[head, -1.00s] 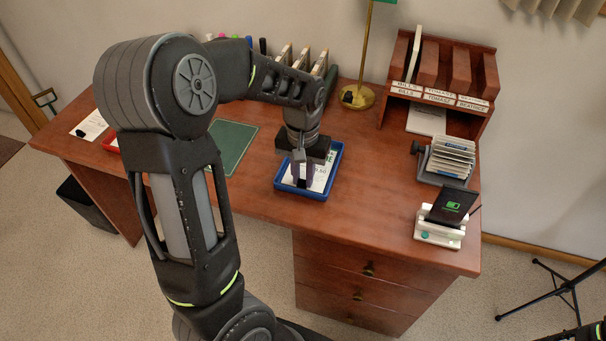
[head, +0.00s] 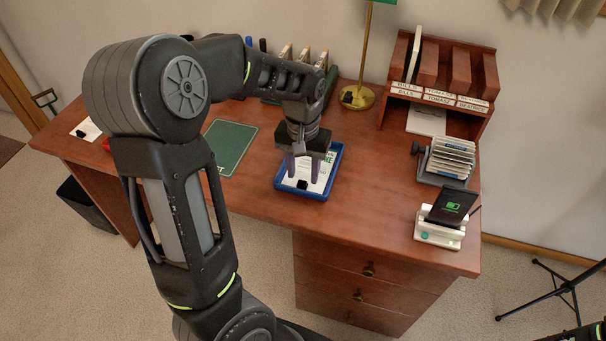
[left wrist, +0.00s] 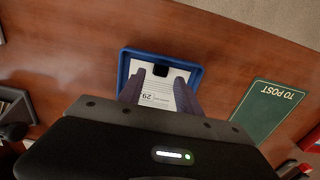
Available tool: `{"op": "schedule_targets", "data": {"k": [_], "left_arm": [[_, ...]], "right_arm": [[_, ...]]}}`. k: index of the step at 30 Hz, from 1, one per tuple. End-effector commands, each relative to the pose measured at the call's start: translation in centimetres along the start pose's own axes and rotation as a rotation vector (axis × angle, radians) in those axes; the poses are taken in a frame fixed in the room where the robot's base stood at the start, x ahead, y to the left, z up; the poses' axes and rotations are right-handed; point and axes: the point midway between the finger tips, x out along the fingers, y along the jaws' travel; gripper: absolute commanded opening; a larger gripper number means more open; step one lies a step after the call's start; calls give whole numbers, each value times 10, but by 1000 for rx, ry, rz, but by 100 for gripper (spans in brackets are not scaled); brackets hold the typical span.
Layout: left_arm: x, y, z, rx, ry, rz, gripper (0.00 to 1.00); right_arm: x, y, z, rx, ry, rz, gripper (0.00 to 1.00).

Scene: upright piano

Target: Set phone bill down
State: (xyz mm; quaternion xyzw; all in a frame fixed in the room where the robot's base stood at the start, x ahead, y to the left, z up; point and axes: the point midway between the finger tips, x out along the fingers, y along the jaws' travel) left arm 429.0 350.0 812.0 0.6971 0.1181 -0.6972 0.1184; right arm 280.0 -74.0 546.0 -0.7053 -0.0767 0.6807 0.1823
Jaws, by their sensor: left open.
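A white paper, likely the phone bill (head: 324,168), lies in a blue tray (head: 318,196) on the desk. A small black piece (head: 302,184) sits on the paper near the tray's front side. The paper also shows in the left wrist view (left wrist: 177,76), with print and the number 29 on it, inside the blue tray (left wrist: 122,66). My left gripper (head: 302,174) is open above the tray, its two purple-grey fingers apart with nothing clamped between them. The gripper hides part of the paper. My right gripper does not show clearly; only a bit of dark arm is at the lower right corner.
A green mat (head: 230,145), marked TO POST in the left wrist view (left wrist: 262,108), lies left of the tray. A brass lamp (head: 358,97), a labelled wooden organizer (head: 440,80), a card file (head: 447,160) and a phone on a stand (head: 440,232) stand right. Desk right of the tray is clear.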

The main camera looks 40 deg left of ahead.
Motion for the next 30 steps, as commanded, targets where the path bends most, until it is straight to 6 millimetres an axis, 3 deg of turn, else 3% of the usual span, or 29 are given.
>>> {"op": "schedule_targets", "data": {"k": [9, 15, 30], "left_arm": [[-66, 0, -1, 0, 5, 1, 41], [-95, 0, -1, 0, 3, 0, 41], [-101, 0, 0, 0, 0, 0, 41]], "right_arm": [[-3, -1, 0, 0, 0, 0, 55], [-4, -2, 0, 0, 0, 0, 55], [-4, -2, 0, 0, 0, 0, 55]]}}
